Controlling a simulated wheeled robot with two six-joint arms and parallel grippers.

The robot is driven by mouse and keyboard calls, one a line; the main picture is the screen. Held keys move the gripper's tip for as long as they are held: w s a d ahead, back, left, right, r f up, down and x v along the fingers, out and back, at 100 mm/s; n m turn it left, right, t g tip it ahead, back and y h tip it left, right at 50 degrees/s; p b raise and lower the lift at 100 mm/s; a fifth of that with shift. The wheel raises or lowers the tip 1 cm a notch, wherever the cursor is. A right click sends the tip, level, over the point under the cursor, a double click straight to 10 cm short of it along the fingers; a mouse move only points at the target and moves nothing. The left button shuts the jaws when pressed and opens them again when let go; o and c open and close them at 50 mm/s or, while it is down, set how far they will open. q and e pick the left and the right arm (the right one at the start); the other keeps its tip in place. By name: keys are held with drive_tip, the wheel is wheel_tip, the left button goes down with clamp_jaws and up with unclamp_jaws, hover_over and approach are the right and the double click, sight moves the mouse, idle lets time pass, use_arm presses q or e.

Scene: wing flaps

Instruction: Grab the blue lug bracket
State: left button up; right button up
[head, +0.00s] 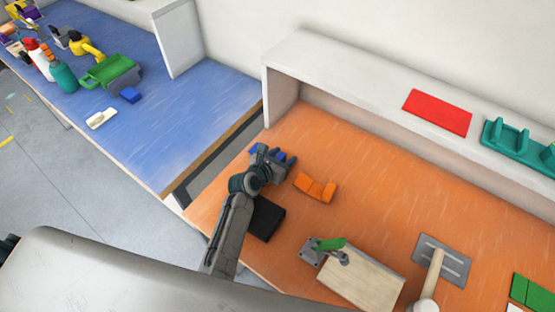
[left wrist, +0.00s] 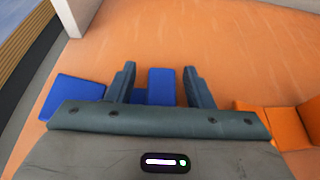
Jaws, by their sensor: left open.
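The blue lug bracket (left wrist: 162,84) lies on the orange worktop. In the left wrist view an upright blue part of it shows between my two fingers, and a flat blue part shows left of them. My palm hides how these join. In the head view only small blue patches of the bracket (head: 253,149) show around my left gripper (head: 272,157). My left gripper (left wrist: 158,76) is open, with its fingers on either side of the upright part and gaps between. My right gripper is in neither view.
An orange bracket (head: 315,187) lies just right of my left gripper. A black block (head: 266,218) lies nearer me. A wooden block (head: 360,279), a grey plate (head: 441,260) and a white shelf (head: 370,105) stand around. The worktop behind the gripper is clear.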

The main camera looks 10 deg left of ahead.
use_arm(q)
drive_tip(key=shift+s, duration=0.1)
drive_tip(key=shift+c, duration=1.1)
clamp_jaws()
